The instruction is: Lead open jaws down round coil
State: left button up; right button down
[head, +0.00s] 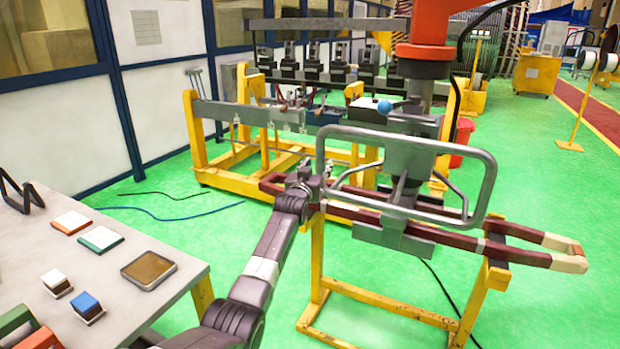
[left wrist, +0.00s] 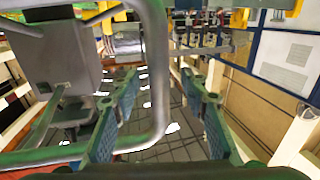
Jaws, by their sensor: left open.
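The coil (head: 515,253) is a long dark red loop with cream end wraps. It lies across a yellow stand. A grey lifting tool (head: 410,157) with a rectangular tube handle (head: 487,185) hangs over it from an orange hoist. Its grey jaw plates (head: 392,237) overlap the near side of the coil; I cannot tell whether the coil lies between them. My left gripper (head: 310,183) is at the handle's left end. In the left wrist view its green fingers (left wrist: 162,95) are apart, with the handle's upright bar (left wrist: 157,62) between them. My right gripper is out of view.
The yellow stand (head: 388,313) stands on the green floor. A grey table (head: 70,268) with small coloured blocks and a brown tray is at lower left. A yellow-framed machine (head: 195,130) stands behind. Dark hoses lie on the floor. Open floor lies to the right.

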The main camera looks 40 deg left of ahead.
pick_arm(q)
jog(key=v, duration=0.9)
jog(key=shift+s, duration=0.2)
